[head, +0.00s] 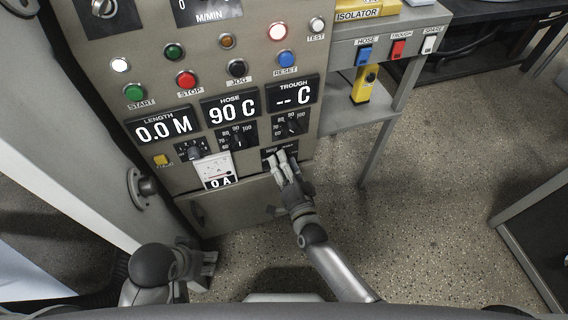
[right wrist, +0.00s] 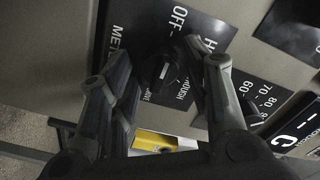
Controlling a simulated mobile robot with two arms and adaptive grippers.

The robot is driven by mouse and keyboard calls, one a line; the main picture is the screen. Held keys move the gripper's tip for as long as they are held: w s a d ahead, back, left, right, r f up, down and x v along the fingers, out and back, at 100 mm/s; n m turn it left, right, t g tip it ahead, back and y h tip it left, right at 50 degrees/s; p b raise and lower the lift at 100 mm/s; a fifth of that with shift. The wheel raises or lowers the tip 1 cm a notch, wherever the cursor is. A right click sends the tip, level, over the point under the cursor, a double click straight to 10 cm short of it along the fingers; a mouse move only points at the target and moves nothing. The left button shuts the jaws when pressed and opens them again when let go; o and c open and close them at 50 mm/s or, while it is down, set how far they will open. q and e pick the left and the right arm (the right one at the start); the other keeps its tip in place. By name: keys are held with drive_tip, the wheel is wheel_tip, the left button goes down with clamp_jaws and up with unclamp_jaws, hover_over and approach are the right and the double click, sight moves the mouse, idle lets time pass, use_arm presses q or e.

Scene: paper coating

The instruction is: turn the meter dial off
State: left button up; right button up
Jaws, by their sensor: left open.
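The meter dial is a black knob with a pale pointer mark, seen in the right wrist view (right wrist: 160,74). It sits on a black plate (right wrist: 135,18) with a clear "OFF" label and other partly covered words, including "TROUGH". My right gripper (head: 283,163) is at this plate on the lower right of the panel. In the right wrist view its two fingers stand apart on either side of the knob, with gaps visible. In the head view the gripper hides the knob. My left gripper (head: 207,262) is open and empty, low at the left, away from the panel.
The control panel (head: 262,82) carries lit buttons, a length display (head: 165,129), a hose display (head: 232,108) and a trough display (head: 293,95). A trough temperature knob (head: 292,122) is just above my right gripper. A grey shelf (head: 350,118) stands to the right.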

idle(0.3)
drive_tip(key=v, duration=1.2)
idle(0.3)
